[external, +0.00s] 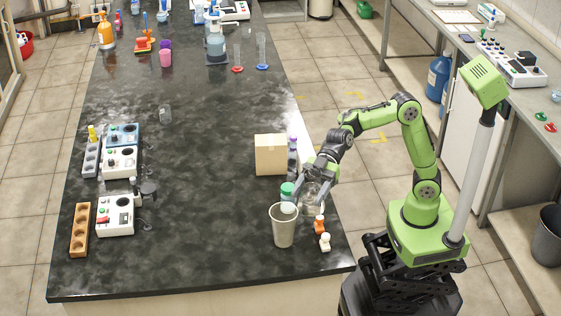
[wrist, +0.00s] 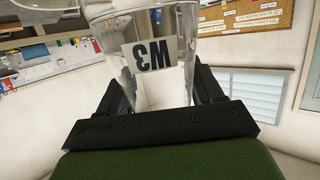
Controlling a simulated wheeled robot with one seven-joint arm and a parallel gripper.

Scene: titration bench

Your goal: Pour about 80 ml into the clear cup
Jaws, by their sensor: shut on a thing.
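My gripper (external: 308,187) is shut on a clear vessel (external: 313,198) near the right edge of the black bench. In the wrist view the vessel (wrist: 150,65) stands between both fingers, with a white label that reads W3 upside down. Its liquid level cannot be told. A grey tumbler-like cup (external: 283,230) stands upright just left and in front of the gripper.
A green-capped bottle (external: 287,191) is right behind the grey cup. A cardboard box (external: 270,155) and a purple-topped bottle (external: 292,150) stand behind. Instruments (external: 115,215) line the left; the bench middle is clear.

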